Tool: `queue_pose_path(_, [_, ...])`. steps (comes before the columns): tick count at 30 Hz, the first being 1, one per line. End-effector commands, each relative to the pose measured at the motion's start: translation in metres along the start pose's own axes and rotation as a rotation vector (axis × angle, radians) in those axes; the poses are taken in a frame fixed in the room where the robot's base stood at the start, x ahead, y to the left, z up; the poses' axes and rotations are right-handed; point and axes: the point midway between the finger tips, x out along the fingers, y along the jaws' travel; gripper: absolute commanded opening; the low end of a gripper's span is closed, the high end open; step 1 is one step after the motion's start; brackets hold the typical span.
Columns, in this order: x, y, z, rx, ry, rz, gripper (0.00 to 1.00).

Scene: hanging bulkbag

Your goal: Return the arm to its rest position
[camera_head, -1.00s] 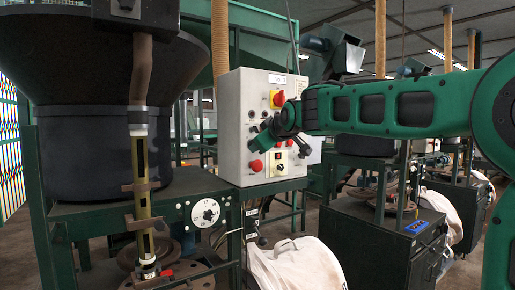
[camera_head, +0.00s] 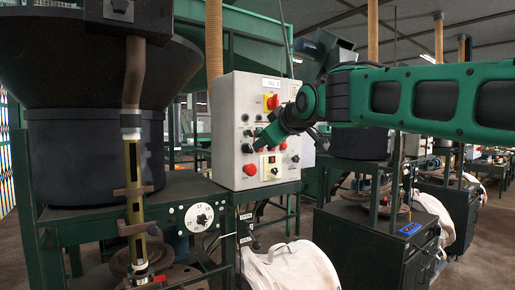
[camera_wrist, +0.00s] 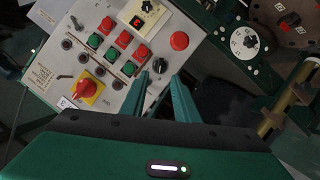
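My gripper (camera_head: 259,141) is in front of the grey control box (camera_head: 228,125) in the head view, at the end of my green and black arm, which reaches in from the right. In the wrist view my gripper (camera_wrist: 160,75) shows two green fingers apart with nothing between them. The box's panel (camera_wrist: 62,48) lies beyond the fingertips, with red and green buttons, a red knob on yellow (camera_wrist: 87,88) and a black knob (camera_wrist: 160,65). I cannot tell the exact gap between the fingers and the panel; no contact shows.
A large dark hopper (camera_head: 95,150) stands at the left with a vertical tube (camera_head: 135,190) before it. A white dial (camera_head: 199,217) is below the box. A white bag (camera_head: 298,268) lies low in the middle. A dark green cabinet (camera_head: 375,250) stands at the right.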

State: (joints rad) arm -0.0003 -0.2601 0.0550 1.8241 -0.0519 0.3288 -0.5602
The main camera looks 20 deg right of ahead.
Motion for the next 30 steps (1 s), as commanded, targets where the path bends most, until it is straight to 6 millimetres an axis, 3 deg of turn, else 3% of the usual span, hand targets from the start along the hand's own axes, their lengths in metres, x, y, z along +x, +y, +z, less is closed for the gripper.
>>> queue_pose_path(4, [-0.008, 0.0, 0.0, 0.0, 0.001, 0.001, 0.28])
queue_pose_path(17, [-0.009, 0.0, 0.001, 0.0, 0.0, 0.001, 0.28])
queue_pose_path(20, [-0.009, 0.001, 0.009, 0.011, -0.018, 0.0, 0.28])
queue_pose_path(23, [-0.011, 0.001, 0.039, 0.051, -0.08, -0.004, 0.28])
queue_pose_path(26, [-0.018, -0.001, 0.092, 0.125, -0.19, -0.01, 0.28])
queue_pose_path(30, [-0.038, -0.01, 0.182, 0.265, -0.38, -0.014, 0.28])
